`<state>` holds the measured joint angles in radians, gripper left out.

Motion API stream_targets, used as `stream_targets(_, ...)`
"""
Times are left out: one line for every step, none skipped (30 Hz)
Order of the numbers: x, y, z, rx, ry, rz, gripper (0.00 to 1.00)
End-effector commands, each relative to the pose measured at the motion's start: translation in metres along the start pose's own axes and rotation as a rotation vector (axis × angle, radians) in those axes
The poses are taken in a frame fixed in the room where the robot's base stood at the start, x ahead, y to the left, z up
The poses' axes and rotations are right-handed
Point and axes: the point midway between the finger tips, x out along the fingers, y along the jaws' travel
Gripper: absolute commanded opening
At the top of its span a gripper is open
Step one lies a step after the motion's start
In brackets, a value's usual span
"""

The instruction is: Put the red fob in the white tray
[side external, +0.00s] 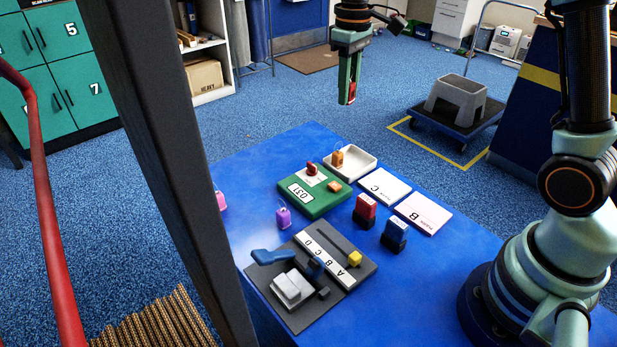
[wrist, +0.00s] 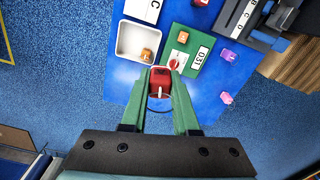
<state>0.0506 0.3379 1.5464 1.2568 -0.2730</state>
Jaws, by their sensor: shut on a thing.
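My gripper (side external: 347,97) is high above the floor, beyond the far end of the blue table in the side external view. It is shut on the red fob (wrist: 160,83), which sits between the green fingers in the wrist view. A bit of the fob's red also shows at the fingertips in the side view (side external: 352,92). The white tray (side external: 358,160) lies at the far end of the table, with an orange fob (side external: 337,158) inside. In the wrist view the tray (wrist: 129,40) is up and left of the held fob, apart from it.
A green board (side external: 318,203) marked 031 lies beside the tray, with a red piece (side external: 312,168) and an orange piece on it.

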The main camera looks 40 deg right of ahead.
Motion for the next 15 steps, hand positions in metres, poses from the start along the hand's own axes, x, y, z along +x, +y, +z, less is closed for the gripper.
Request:
stream_targets(0.001, 0.017, 0.002, 0.061, -0.001, 0.0, 0.0)
stream_targets(0.002, 0.024, 0.002, 0.09, -0.001, 0.0, 0.0)
stream_targets(0.002, 0.032, 0.003, 0.122, -0.001, 0.0, 0.0)
stream_targets(0.002, 0.037, 0.004, 0.144, 0.0, 0.0, 0.0)
stream_targets(0.003, 0.042, 0.005, 0.162, -0.001, 0.0, 0.0)
stream_targets(0.003, 0.046, 0.005, 0.179, -0.001, 0.0, 0.0)
stream_targets(0.004, 0.048, 0.006, 0.19, -0.002, 0.0, 0.0)
stream_targets(0.005, 0.051, 0.006, 0.199, -0.002, 0.0, 0.0)
stream_targets(0.008, 0.052, 0.006, 0.207, -0.002, 0.0, 0.0)
stream_targets(0.011, 0.053, 0.007, 0.209, -0.002, -0.001, 0.0)
stream_targets(0.016, 0.053, 0.007, 0.211, -0.004, -0.001, 0.0)
stream_targets(0.023, 0.053, 0.007, 0.211, -0.004, -0.001, 0.0)
stream_targets(0.03, 0.053, 0.008, 0.211, -0.007, -0.002, 0.0)
stream_targets(0.037, 0.052, 0.008, 0.21, -0.006, -0.002, 0.0)
stream_targets(0.047, 0.052, 0.007, 0.21, -0.006, -0.002, 0.0)
